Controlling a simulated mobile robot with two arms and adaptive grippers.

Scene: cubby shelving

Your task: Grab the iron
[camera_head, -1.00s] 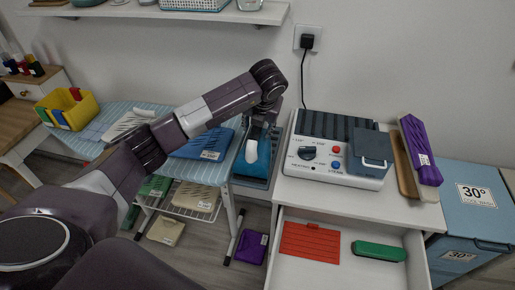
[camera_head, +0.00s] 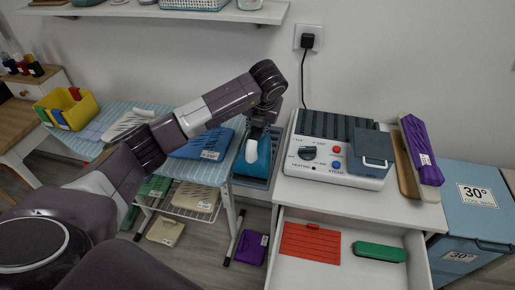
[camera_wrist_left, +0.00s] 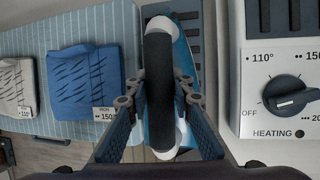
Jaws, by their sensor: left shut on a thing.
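The iron (camera_head: 262,158) has a blue body with white parts and sits on a dark tray-like rest at the right end of the striped ironing board. In the left wrist view the iron's black handle (camera_wrist_left: 158,70) with white ends runs up the middle. My left gripper (camera_wrist_left: 158,98) has a finger on each side of that handle and is shut on it. In the head view my left gripper (camera_head: 262,122) reaches down over the iron from above, hiding part of it. My right gripper is not in view.
A steam station with a dial (camera_head: 338,150) stands close right of the iron on a white cabinet, with an open drawer (camera_head: 335,275) below. Folded blue cloth (camera_head: 205,144) lies left on the ironing board (camera_head: 92,122). A shelf (camera_head: 190,13) hangs above.

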